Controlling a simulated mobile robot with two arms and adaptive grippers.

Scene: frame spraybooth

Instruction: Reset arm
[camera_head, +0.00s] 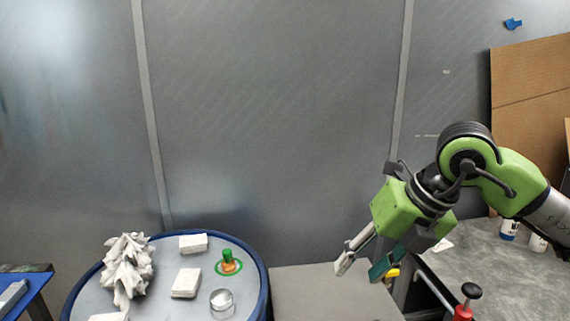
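My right arm comes in from the right, with green links and a green gripper body. My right gripper (360,270) points down and to the left. Its two fingers stand apart, with nothing seen between them. It hangs over or in front of a grey flat surface (310,290), to the right of the round table; I cannot tell its exact height. My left gripper is not in view.
A round blue-rimmed table (258,262) holds a white spiky piece (128,268), white blocks (186,282), a clear round piece (222,300) and a green-and-orange item (229,262). A grey workbench (510,275) with bottles (509,229) stands right. A red clamp-like tool (466,302) is at its near edge.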

